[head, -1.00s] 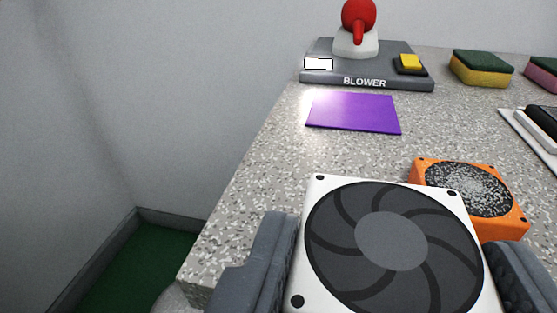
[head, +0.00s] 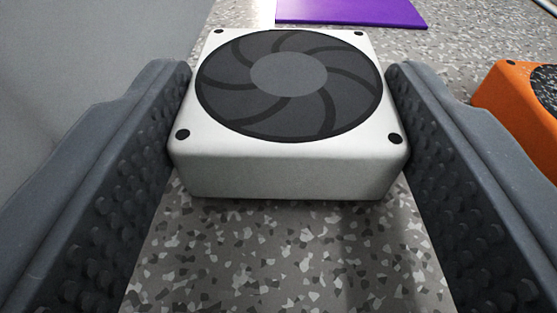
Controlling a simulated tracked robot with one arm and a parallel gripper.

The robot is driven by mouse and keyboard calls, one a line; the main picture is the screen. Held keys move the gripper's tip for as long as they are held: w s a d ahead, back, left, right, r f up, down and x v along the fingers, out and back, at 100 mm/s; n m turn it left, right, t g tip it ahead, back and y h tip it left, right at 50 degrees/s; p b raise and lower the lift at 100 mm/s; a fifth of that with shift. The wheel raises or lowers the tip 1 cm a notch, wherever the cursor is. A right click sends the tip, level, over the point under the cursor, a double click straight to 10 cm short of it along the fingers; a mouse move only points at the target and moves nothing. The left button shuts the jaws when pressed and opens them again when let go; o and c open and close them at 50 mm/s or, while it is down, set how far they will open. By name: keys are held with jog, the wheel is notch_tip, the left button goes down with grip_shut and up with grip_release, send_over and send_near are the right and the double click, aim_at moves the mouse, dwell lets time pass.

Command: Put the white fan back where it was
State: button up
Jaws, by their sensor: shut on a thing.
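The white fan (head: 290,172), a square white box with a dark round grille on top, sits level between the two dark grey fingers of my gripper (head: 290,100). The fingers touch its left and right sides near their tips, so my gripper is shut on it. The fan is at or just above the speckled counter (head: 280,250); I cannot tell whether it touches. Where the fan was before is not marked in this view.
An orange fan (head: 518,98) with a dusty grille stands to the right, close to my right finger. A purple mat (head: 350,11) lies beyond the white fan. A grey wall (head: 90,40) is at the left.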

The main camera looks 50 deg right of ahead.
jog(key=shift+f, duration=0.3)
jog(key=shift+f, duration=0.15)
jog(key=o, duration=1.1)
jog(key=shift+c, duration=0.2)
jog(key=shift+r, duration=0.2)
jog(key=shift+s+a, duration=0.2)
jog(key=shift+a, duration=0.1)
jog(key=p+v, duration=0.2)
jog(key=v, duration=0.9)
jog(key=shift+s+a, duration=0.1)
jog(key=shift+a, duration=0.05)
